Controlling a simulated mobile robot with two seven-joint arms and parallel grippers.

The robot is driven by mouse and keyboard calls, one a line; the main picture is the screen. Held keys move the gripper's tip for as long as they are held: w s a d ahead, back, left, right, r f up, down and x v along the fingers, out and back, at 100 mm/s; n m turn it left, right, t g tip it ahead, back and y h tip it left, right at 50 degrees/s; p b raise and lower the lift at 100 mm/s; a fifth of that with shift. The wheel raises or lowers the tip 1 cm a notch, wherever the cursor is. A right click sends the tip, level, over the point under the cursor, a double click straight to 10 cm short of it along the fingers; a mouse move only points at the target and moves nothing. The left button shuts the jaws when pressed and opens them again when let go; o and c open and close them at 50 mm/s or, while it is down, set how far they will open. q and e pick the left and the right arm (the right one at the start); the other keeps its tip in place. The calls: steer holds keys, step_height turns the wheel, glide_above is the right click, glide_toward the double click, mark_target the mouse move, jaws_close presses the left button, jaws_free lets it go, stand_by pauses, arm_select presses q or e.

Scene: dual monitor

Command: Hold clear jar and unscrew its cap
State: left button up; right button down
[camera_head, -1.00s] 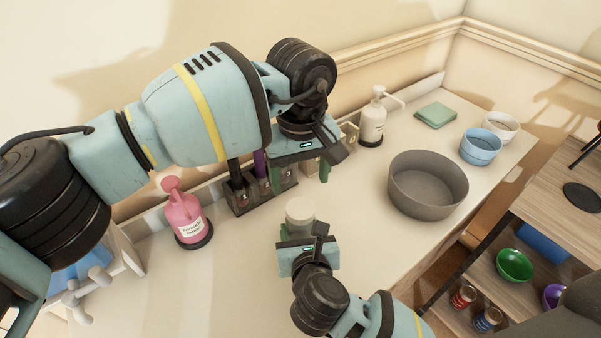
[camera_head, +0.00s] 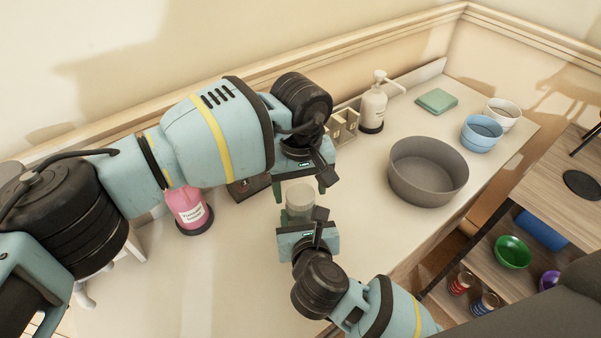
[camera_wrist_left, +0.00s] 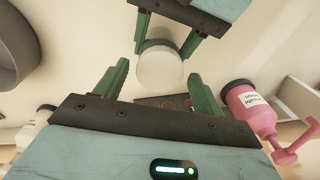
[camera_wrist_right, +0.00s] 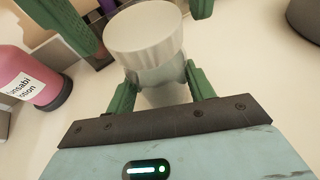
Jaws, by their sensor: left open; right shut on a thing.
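The clear jar (camera_head: 298,212) stands on the counter with its pale ribbed cap (camera_head: 300,196) on top. In the right wrist view the jar body (camera_wrist_right: 160,82) is between the green fingers of my right gripper (camera_wrist_right: 158,84), which is shut on it below the cap (camera_wrist_right: 146,34). My left gripper (camera_head: 302,190) is open just behind and above the jar. In the left wrist view its green fingers (camera_wrist_left: 153,84) are spread, with the cap (camera_wrist_left: 159,66) beyond and between them, not touched. Part of the jar is hidden by my right gripper in the head view.
A pink lotion bottle (camera_head: 188,208) stands left of the jar. A large grey bowl (camera_head: 428,172), a white pump bottle (camera_head: 374,106), a green cloth (camera_head: 436,101) and blue bowls (camera_head: 481,134) are to the right. A dark holder (camera_head: 248,187) is partly hidden behind my left arm.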

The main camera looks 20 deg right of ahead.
arm_select(q)
steer(key=shift+f, duration=0.4)
